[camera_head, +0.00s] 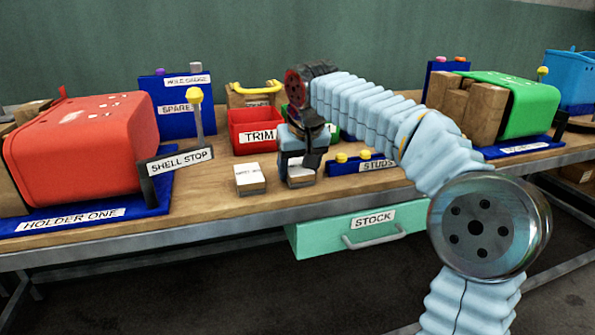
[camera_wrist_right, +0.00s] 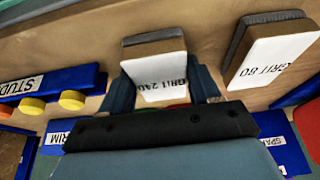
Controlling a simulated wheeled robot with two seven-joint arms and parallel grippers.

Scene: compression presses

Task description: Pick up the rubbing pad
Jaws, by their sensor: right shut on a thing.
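Two rubbing pads, each a white labelled block with a grey layer, are at the front middle of the bench. The pad marked GRIT 240 (camera_wrist_right: 160,75) is between the fingers of my right gripper (camera_head: 304,155), which is shut on it from both sides. In the head view this pad (camera_head: 300,177) shows just below the gripper, partly hidden by it. I cannot tell whether it touches the bench. The pad marked GRIT 80 (camera_wrist_right: 268,60) stands apart, left of the gripper in the head view (camera_head: 250,179). My left gripper is not in view.
A red TRIM bin (camera_head: 253,118) is behind the pads. A blue STUDS rack (camera_head: 345,168) with yellow knobs is close on the right. The SHELL STOP sign (camera_head: 180,161) and red shell (camera_head: 82,150) are left. The green STOCK drawer (camera_head: 330,235) hangs below.

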